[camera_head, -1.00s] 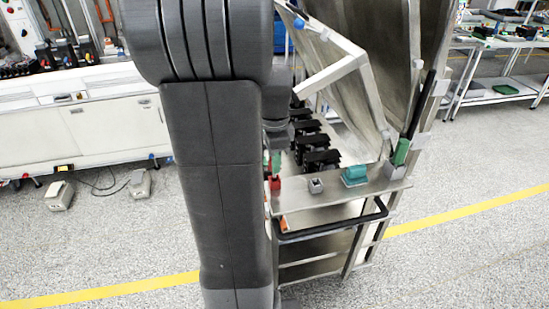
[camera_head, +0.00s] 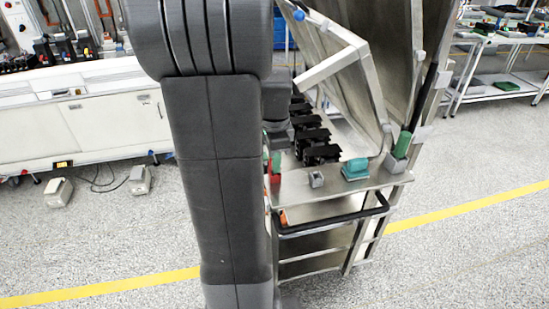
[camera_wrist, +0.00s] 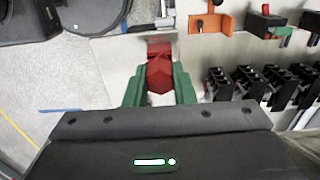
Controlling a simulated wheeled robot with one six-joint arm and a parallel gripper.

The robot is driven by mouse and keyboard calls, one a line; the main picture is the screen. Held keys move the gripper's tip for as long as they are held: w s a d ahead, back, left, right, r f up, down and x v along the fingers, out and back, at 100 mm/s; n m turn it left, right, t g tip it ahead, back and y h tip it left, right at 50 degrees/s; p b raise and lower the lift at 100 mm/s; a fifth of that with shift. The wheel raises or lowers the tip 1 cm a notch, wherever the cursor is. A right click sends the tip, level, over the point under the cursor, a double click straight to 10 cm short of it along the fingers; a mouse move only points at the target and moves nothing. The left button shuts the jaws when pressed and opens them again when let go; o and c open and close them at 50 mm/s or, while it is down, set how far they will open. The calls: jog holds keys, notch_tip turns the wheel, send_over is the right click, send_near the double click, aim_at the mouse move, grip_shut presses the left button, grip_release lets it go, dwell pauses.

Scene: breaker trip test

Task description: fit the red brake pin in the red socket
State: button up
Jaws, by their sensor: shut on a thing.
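The red brake pin (camera_wrist: 158,75) is between the two green fingers of my gripper (camera_wrist: 159,92) in the wrist view. A red block, apparently the red socket (camera_wrist: 160,48), lies just beyond the pin on the metal top. The pin overlaps it in the picture, and I cannot tell whether it is inside or only above. In the head view a green finger of my gripper (camera_head: 276,161) shows beside my arm, with red (camera_head: 275,180) right below it. My arm hides the rest there.
The metal cart top (camera_head: 335,188) carries a row of black breakers (camera_head: 316,145), a small grey socket (camera_head: 316,180) and a teal block (camera_head: 355,169). A green piece (camera_head: 402,145) stands at the right corner. A tilted panel (camera_head: 345,70) rises behind. A black handle (camera_head: 335,220) runs along the front.

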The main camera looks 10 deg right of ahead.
jog(key=shift+f, duration=0.5)
jog(key=o, duration=1)
jog(key=shift+r, duration=0.1)
jog(key=shift+o, duration=0.2)
notch_tip(320, 180, up, 14)
jog(key=shift+f, duration=0.25)
notch_tip(320, 180, down, 13)
jog(key=shift+f, duration=0.15)
